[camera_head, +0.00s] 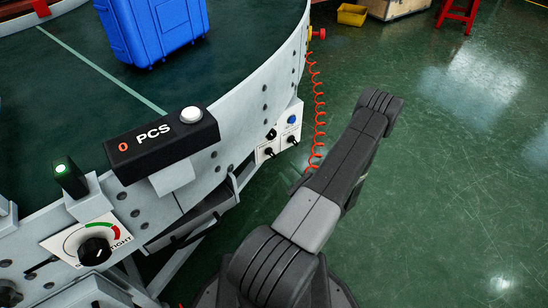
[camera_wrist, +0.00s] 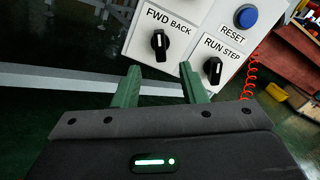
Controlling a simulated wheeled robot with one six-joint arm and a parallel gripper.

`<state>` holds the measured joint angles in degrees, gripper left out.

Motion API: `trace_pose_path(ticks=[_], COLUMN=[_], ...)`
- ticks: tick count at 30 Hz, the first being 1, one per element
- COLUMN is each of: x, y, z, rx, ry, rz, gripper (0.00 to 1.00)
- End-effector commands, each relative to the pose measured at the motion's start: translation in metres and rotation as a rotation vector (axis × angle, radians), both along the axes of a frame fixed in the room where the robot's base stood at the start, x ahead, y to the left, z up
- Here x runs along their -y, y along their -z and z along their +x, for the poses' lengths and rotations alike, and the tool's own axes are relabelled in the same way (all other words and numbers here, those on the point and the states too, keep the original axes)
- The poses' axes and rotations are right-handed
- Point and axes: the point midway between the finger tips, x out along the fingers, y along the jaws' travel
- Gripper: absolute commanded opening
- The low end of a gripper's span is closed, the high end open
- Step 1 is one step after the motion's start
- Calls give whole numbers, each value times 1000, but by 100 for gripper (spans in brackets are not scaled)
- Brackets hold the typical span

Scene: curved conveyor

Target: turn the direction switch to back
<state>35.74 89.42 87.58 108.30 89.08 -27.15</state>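The direction switch (camera_wrist: 160,43) is a black knob with a white mark on a white panel under the label "FWD BACK", seen in the wrist view. Its mark looks about upright in the picture; I cannot tell clearly which label it points to. My gripper (camera_wrist: 161,78) has its two green fingers spread apart with nothing between them. The fingertips are below the direction switch in the picture, and no contact shows. In the head view the control panel (camera_head: 281,148) is small, on the conveyor's outer side, and my gripper is hidden behind my arm.
A "RUN STEP" knob (camera_wrist: 213,69) is close to the right fingertip in the picture. A blue reset button (camera_wrist: 246,17) is above it. A red coiled cable (camera_head: 317,110) hangs beside the panel. A blue suitcase (camera_head: 152,28) stands on the belt. Green floor is clear at right.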

Motion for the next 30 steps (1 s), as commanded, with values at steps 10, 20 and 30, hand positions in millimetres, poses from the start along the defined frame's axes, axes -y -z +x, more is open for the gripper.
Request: trace_pose_path(ticks=[10, 20, 30], x=[-41, -57, -57], y=[1, 0, 0], z=[54, 78, 78], rx=[2, 0, -1], ry=[-4, -1, -1], rz=[-1, 0, 1], gripper=[38, 38, 22])
